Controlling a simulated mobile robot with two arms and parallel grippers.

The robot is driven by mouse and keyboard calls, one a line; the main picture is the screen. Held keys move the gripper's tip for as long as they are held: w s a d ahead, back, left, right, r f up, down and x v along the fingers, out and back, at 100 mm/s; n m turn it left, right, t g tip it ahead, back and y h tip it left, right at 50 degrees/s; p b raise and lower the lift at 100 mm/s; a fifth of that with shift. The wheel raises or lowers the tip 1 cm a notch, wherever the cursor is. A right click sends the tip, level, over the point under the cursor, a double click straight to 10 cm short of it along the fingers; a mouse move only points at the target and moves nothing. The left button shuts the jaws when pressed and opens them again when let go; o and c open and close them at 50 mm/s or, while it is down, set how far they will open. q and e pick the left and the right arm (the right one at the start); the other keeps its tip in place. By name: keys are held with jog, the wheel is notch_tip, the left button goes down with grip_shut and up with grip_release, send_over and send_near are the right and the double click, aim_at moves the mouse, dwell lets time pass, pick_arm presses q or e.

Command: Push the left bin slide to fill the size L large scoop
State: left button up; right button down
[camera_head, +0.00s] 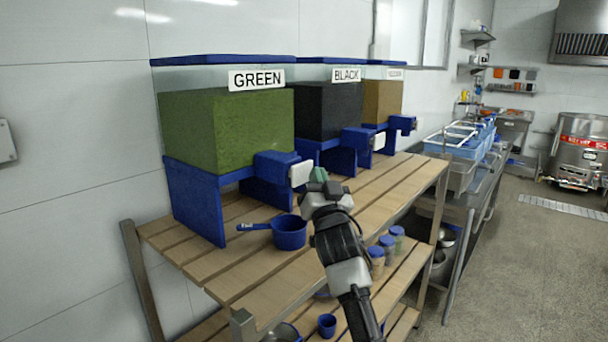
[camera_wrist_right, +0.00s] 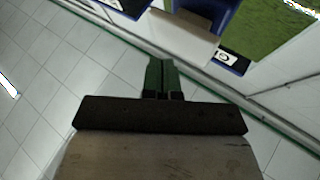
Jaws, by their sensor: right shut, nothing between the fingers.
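The left bin (camera_head: 225,130) is labelled GREEN and holds green material. Its blue spout (camera_head: 272,165) has a white slide block (camera_head: 300,173) at its front end. A large blue scoop (camera_head: 290,233) with its handle to the left stands upright on the wooden shelf below the spout; its inside is mostly hidden. My right gripper (camera_head: 318,178) is shut and empty just right of the white slide, and I cannot tell whether they touch. In the right wrist view the closed green fingertips (camera_wrist_right: 162,76) point at the pale slide (camera_wrist_right: 182,38). My left gripper is not in view.
The BLACK bin (camera_head: 328,110) and a brown-filled bin (camera_head: 382,100) stand behind to the right, with their own spouts. Several small blue-lidded jars (camera_head: 388,245) stand right of my arm. A small blue cup (camera_head: 327,324) sits lower down. The front-left shelf boards are clear.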

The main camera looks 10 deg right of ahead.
jog(key=shift+w+a, duration=0.1)
dwell(0.5)
jog(key=shift+w+a, duration=0.25)
jog(key=shift+w+a+b, duration=0.55)
jog(key=shift+w+b, duration=0.2)
jog(key=shift+b, duration=0.25)
dwell(1.0)
dwell(0.3)
jog(key=shift+s+d+p, duration=0.35)
jog(key=shift+s+p, duration=0.05)
jog(key=shift+p, duration=0.1)
jog(key=shift+s+d+p, duration=0.45)
jog(key=shift+s, duration=0.2)
